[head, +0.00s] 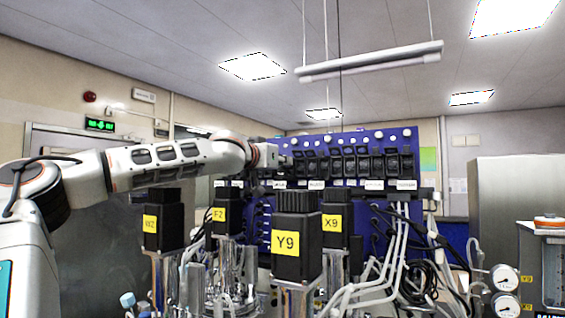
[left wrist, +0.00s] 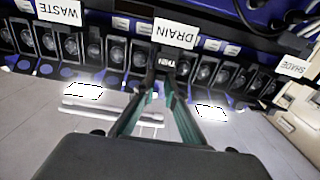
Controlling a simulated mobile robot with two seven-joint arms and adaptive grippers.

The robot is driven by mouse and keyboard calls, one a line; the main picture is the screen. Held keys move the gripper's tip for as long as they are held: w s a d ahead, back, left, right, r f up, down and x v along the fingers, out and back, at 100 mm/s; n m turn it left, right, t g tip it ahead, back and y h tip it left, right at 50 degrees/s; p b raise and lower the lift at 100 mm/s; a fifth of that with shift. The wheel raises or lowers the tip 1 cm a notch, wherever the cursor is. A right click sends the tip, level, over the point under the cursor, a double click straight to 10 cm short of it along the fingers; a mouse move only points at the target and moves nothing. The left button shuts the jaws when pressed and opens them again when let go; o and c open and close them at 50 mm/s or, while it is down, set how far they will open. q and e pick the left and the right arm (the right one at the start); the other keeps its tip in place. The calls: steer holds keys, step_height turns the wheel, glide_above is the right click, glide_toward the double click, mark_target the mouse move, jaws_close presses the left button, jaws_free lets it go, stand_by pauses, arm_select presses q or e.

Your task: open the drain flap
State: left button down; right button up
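A blue panel (head: 338,140) carries a row of black switch housings with flaps, seen in the head view with small labels I cannot read there. In the left wrist view, which is upside down, a white DRAIN label (left wrist: 175,32) sits beside the black drain housing (left wrist: 168,58). My left gripper (left wrist: 157,78) has its two fingers drawn together to a point at this housing. It also shows in the head view (head: 284,160), close against the panel's left part. The fingertips overlap the dark housing, so contact and the flap's exact position are unclear. My right gripper is out of view.
Neighbouring housings stand close on both sides; WASTE (left wrist: 58,10) and SHADE (left wrist: 294,66) labels show. Black-topped units, including Y9 (head: 297,240) and X9 (head: 335,222), stand in front of the panel. White tubes (head: 390,255) and black cables hang below it.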

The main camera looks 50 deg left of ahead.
arm_select(q)
steer(key=shift+r+g, duration=0.2)
steer(key=shift+g, duration=0.3)
steer(key=shift+r+g+h, duration=0.35)
steer(key=shift+g+h, duration=0.15)
steer(key=shift+g, duration=0.5)
steer(key=shift+r+g+h, duration=0.2)
steer(key=shift+g, duration=0.45)
steer(key=shift+r+g+h, duration=0.15)
steer(key=shift+g+h, duration=0.05)
steer(key=shift+g, duration=0.45)
steer(key=shift+r+g, duration=0.2)
steer(key=shift+g, duration=0.5)
steer(key=c, duration=2.1)
jaws_free()
steer(key=shift+w, duration=0.1)
steer(key=v, duration=1.2)
steer(key=shift+a, duration=0.2)
